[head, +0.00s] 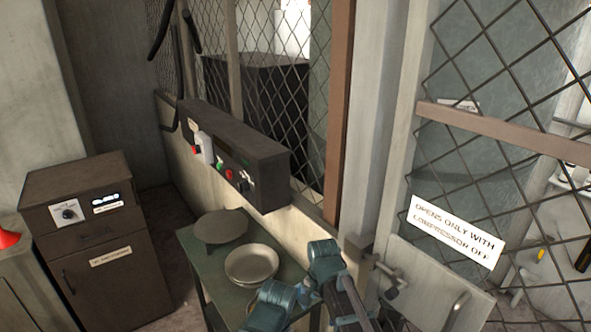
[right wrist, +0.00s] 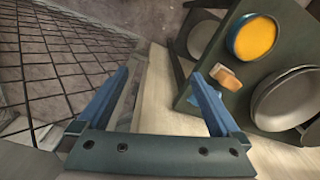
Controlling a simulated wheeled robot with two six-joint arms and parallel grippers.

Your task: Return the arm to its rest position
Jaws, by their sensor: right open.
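My right arm (head: 325,262) reaches up from the bottom of the head view, over the near edge of the small green table (head: 212,290). In the right wrist view my right gripper (right wrist: 160,75) is open, its two blue fingers wide apart with nothing between them. A pale shallow bowl (head: 252,262) sits on the table beside the arm and shows at the right of the wrist view (right wrist: 290,102). A blue-rimmed dish with orange contents (right wrist: 257,38) and a small orange-brown piece (right wrist: 228,78) lie beside it. My left gripper is out of view.
A flat grey disc (head: 221,226) is at the table's far end. A dark control box (head: 235,155) sits on the low wall behind. A brown cabinet (head: 100,235) stands left. Wire mesh with a sign (head: 452,232) is close on the right.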

